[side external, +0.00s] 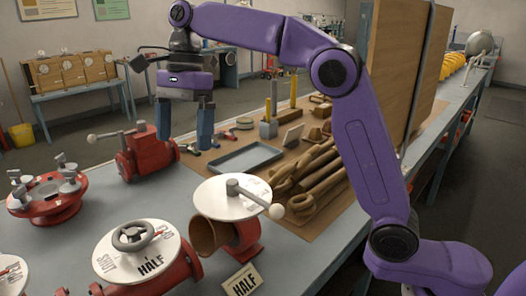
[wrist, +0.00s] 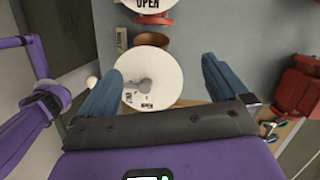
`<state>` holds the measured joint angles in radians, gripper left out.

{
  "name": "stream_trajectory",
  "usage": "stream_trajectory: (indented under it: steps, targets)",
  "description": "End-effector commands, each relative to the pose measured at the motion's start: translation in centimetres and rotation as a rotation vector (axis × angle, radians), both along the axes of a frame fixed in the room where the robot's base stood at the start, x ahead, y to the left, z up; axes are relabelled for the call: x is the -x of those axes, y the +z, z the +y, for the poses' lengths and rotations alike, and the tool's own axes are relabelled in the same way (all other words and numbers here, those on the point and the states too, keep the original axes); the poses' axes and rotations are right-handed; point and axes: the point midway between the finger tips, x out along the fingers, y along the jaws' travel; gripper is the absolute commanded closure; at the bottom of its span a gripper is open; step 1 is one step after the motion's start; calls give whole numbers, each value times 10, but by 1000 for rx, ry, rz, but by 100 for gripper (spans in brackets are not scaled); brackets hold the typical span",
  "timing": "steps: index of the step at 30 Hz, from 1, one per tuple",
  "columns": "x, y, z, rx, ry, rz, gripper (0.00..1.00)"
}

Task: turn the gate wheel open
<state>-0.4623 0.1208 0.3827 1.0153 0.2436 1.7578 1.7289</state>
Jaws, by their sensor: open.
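The gate wheel, a small grey handwheel (side external: 136,235), sits on a white dial (side external: 128,262) at the front left of the side view. The dial reads SHUT and HALF and tops a red valve body. In the wrist view, a partly cut-off dial marked OPEN (wrist: 150,5) shows at the top edge; no wheel shows on it there. My gripper (side external: 190,140) is open and empty, fingers pointing down, raised above the bench and well behind the handwheel. In the wrist view my gripper (wrist: 160,70) has its fingers spread wide over the neighbouring lever dial, touching nothing visible.
A lever valve with a white dial (side external: 216,204) stands right of the wheel; its dial also shows in the wrist view (wrist: 165,92). A HALF plate (side external: 242,280) stands in front. A red lever valve (side external: 145,155), a red flange (side external: 45,203) and a blue tray (side external: 232,160) lie farther back.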

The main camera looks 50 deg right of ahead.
Motion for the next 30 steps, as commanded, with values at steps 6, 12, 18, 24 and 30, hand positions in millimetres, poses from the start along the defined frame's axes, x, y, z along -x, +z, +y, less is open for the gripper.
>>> stream_trajectory:
  steps: [6, 12, 18, 24, 30]
  targets:
    - [-5, -21, -32, 66, 27, 19, 0]
    - [-7, -39, -60, 123, 61, 37, 0]
    - [-6, -56, -90, 178, 98, 61, 0]
    - [-2, -72, -119, 231, 146, 91, 0]
    - [5, -88, -149, 280, 203, 126, 0]
